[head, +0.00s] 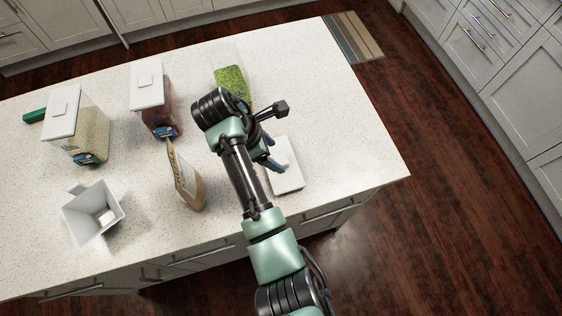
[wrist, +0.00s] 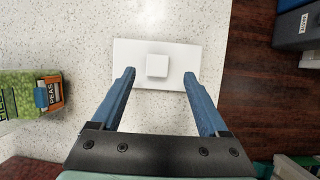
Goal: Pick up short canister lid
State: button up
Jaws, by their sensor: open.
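The short canister lid (wrist: 128,53) is a flat white rectangle with a raised square knob (wrist: 157,66) in its middle. It lies flat on the counter near the front edge, and it also shows in the head view (head: 288,182), partly hidden by my arm. My gripper (wrist: 160,73) is open and empty above the lid. In the wrist view its two blue fingers reach toward the lid, one on each side of the knob. The head view shows only part of the fingers (head: 272,152). I cannot tell the height left between fingertips and lid.
A clear canister of green peas (head: 231,78) stands behind my arm. Two white-lidded canisters (head: 90,135) (head: 158,108), a paper bag (head: 187,180) and an open white container (head: 92,213) stand to the left. The counter's right end (head: 340,130) is clear.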

aim_at(281, 159)
jog(key=shift+p+x, duration=0.3)
jog(key=shift+x, duration=1.9)
jog(key=shift+w+a, duration=0.1)
jog(key=shift+w, duration=0.05)
grip_shut()
